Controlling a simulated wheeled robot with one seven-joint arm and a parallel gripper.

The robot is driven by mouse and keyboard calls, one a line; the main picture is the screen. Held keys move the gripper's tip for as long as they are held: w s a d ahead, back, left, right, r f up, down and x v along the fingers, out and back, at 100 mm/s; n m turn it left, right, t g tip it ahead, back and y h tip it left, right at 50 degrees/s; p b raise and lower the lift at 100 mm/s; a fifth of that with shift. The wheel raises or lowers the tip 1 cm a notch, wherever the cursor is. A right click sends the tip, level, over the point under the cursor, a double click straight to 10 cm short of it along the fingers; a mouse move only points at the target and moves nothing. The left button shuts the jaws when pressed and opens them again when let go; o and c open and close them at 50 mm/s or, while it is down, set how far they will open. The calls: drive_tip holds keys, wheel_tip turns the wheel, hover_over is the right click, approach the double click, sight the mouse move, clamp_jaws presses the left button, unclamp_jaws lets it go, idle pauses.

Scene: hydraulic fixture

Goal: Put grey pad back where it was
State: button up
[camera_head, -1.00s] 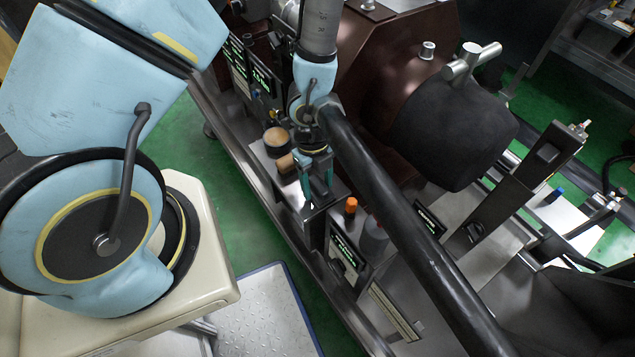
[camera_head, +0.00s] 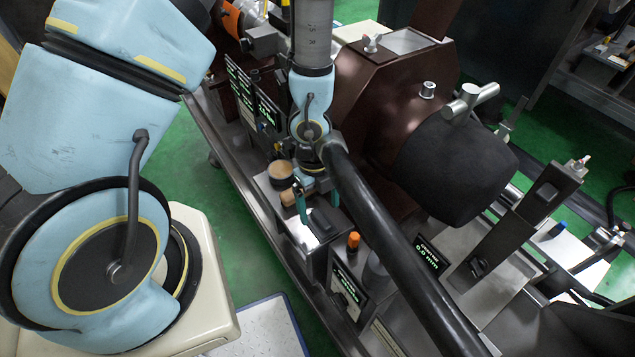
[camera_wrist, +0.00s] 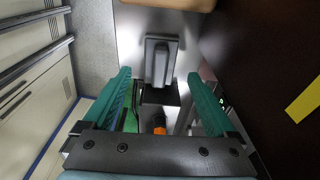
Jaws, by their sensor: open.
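The grey pad (camera_head: 326,222) is a dark grey block with a raised grip. It sits on a small bright metal ledge beside the machine. In the wrist view the grey pad (camera_wrist: 161,48) shows upright in the picture, beyond and between the fingertips. My gripper (camera_head: 317,204) has teal fingers and is just above and behind the pad in the head view. In the wrist view my gripper (camera_wrist: 160,75) is open, with a wide gap and nothing clamped between the fingers. Whether a finger touches the pad cannot be told.
A thick black bar (camera_head: 390,247) runs close along the right. The brown machine housing (camera_head: 365,105) blocks the right side.

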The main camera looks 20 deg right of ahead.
sight(317, 213)
wheel_tip(317, 213, up, 8)
drive_tip(key=w+p, duration=0.1)
drive_tip(key=p, duration=0.2)
drive_tip(key=shift+a, duration=0.15)
drive_tip(key=w+a+r+n+t, duration=0.2)
drive_tip(key=w+a+r+n, duration=0.9)
drive_tip(key=n, duration=0.3)
drive_tip(key=a+r+n, duration=0.5)
drive_tip(key=a+n, duration=0.1)
drive_tip(key=n, duration=0.3)
drive_tip(key=w+a+r+n+t, duration=0.1)
drive_tip(key=a+r+n, duration=0.4)
drive_tip(key=n, duration=0.5)
drive_tip(key=shift+w+a, duration=0.25)
drive_tip(key=shift+a, duration=1.05)
